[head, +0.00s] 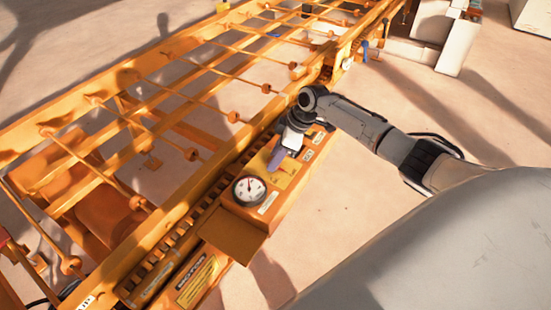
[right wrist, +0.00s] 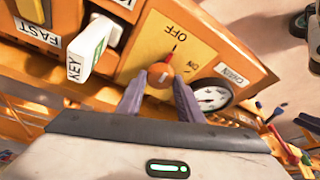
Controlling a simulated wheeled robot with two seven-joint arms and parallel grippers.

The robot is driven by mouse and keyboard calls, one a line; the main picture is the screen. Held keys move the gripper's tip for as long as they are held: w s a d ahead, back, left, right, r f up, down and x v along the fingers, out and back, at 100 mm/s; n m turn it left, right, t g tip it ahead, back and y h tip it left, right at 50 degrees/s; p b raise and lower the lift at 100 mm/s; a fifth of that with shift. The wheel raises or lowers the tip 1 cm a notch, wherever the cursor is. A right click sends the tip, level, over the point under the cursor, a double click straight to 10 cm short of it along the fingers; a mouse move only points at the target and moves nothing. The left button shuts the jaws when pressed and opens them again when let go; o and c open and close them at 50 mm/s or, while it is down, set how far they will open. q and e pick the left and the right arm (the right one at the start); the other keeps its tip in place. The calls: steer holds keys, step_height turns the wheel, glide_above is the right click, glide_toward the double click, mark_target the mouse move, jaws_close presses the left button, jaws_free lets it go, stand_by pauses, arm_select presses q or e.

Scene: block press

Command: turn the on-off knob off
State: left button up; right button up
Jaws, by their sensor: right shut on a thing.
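The on-off knob (right wrist: 160,76) is a round orange knob with a red pointer, on a yellow plate (right wrist: 152,42) marked OFF and ON. The pointer reaches up toward the OFF lettering. My right gripper (head: 275,162) is over the control panel in the head view. In the right wrist view its two purple-grey fingers (right wrist: 159,84) stand on either side of the knob and are shut on it. In the head view the gripper hides the knob. My left gripper is not in view.
A round gauge (head: 249,190) sits beside the yellow plate on the orange panel. A white KEY block (right wrist: 98,46) is on the other side of the knob. The orange grid frame (head: 170,95) runs along the panel's left. Bare floor lies to the right.

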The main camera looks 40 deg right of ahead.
stand_by(0.4)
steer(key=o, duration=1)
steer(key=shift+o, duration=0.3)
steer(key=shift+r, duration=0.1)
steer(key=v, duration=1)
steer(key=shift+p, duration=0.45)
